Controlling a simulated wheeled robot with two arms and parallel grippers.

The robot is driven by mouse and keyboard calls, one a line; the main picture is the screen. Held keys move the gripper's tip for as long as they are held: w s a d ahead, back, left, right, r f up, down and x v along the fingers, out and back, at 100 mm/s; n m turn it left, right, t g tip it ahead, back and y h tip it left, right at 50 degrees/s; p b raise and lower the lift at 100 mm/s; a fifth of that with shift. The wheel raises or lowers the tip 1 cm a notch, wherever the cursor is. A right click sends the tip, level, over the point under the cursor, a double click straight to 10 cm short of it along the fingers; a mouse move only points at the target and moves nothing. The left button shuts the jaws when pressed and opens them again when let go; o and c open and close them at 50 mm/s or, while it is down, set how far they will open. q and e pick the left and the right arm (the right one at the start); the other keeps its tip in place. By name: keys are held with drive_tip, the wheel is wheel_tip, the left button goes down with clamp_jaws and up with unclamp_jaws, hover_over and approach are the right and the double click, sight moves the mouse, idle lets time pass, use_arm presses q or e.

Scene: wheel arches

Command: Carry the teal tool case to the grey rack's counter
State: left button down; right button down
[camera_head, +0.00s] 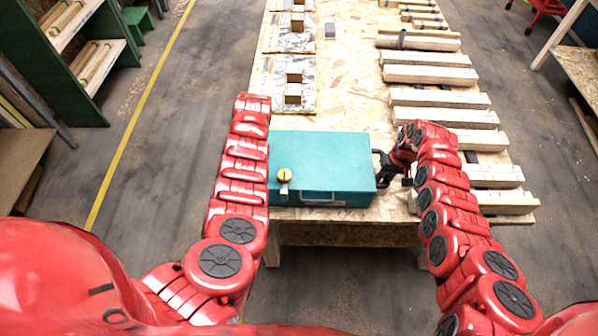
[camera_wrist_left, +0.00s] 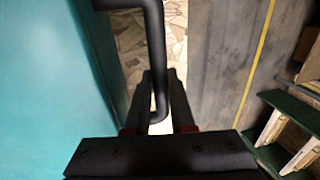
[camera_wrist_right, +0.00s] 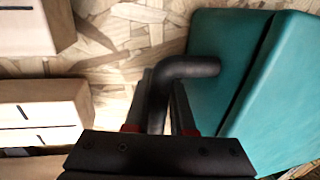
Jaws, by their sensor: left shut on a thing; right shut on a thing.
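The teal tool case (camera_head: 322,162) lies flat at the near end of a wooden workbench (camera_head: 350,70), with a yellow latch and a front handle facing me. Black side handles stick out from it. My right gripper (camera_head: 391,172) is shut on the case's right black handle (camera_wrist_right: 185,68). My left gripper (camera_wrist_left: 160,98) is shut on the left black handle (camera_wrist_left: 154,40), as the left wrist view shows; my left arm hides that grip in the head view. I cannot make out a grey rack for certain.
Several pale wooden beams (camera_head: 440,98) lie along the bench's right side, close to my right gripper. Boards with wooden blocks (camera_head: 293,75) lie beyond the case. A dark green shelf (camera_head: 90,60) stands at the far left, past a yellow floor line (camera_head: 140,110). Floor between is clear.

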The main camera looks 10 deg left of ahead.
use_arm(q)
drive_tip(key=shift+r, duration=0.1)
idle(0.6)
